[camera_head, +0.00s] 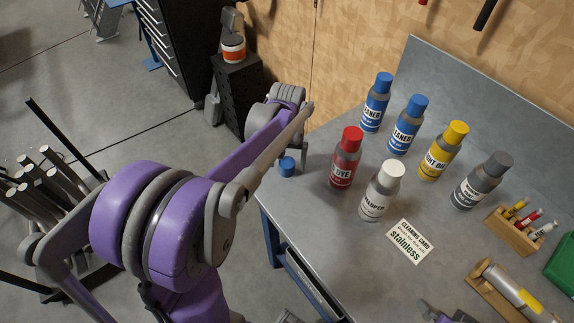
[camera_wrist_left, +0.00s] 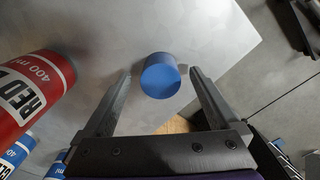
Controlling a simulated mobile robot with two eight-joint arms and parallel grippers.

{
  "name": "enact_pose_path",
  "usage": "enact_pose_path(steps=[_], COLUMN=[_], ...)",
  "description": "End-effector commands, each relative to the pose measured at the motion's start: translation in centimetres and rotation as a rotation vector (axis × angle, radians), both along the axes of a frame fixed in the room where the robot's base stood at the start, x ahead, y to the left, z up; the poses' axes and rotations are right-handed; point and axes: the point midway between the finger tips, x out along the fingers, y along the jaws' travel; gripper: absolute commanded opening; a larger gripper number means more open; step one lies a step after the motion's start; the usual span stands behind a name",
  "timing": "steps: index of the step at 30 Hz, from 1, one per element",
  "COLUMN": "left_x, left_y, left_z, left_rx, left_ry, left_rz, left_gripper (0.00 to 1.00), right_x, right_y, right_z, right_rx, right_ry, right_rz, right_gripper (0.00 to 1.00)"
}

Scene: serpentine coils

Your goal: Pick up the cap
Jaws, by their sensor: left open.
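The blue cap (camera_head: 287,167) is a short cylinder on the grey workbench near its left edge, left of the red-capped bottle. It also shows in the left wrist view (camera_wrist_left: 161,75), between the fingertips with a gap on each side. My left gripper (camera_head: 302,153) is open and empty at the cap, its fingers pointing toward the bench. In the head view it is partly hidden behind my left arm. In the left wrist view the two dark fingers of my left gripper (camera_wrist_left: 160,76) are spread wide.
The red bottle (camera_head: 346,162) stands close by, and also shows in the left wrist view (camera_wrist_left: 35,92). A white-capped bottle (camera_head: 380,192) and several other bottles stand further right. A cleaning card (camera_head: 410,241) lies in front. The workbench (camera_head: 310,225) is bare along its left edge.

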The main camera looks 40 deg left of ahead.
Motion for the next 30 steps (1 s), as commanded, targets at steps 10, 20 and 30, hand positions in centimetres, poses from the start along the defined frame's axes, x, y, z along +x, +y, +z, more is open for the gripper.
enact_pose_path(steps=[10, 20, 30], left_x=[-0.05, -0.06, -0.06], left_y=[0.02, 0.02, 0.02], left_z=[-1.46, -1.43, -1.42], left_rx=[0.000, 0.000, 0.000], left_ry=[0.000, 0.000, 0.000], left_rz=[0.001, 0.001, 0.001], left_gripper=[0.94, 0.40, 0.00], right_x=[-0.05, -0.05, -0.05], right_y=[0.00, 0.00, 0.00], right_z=[-0.13, -0.13, -0.13], right_rx=[0.000, 0.000, 0.000], right_ry=[0.001, 0.001, 0.001], right_rz=[0.000, 0.000, 0.000], right_gripper=[1.00, 1.00, 1.00])
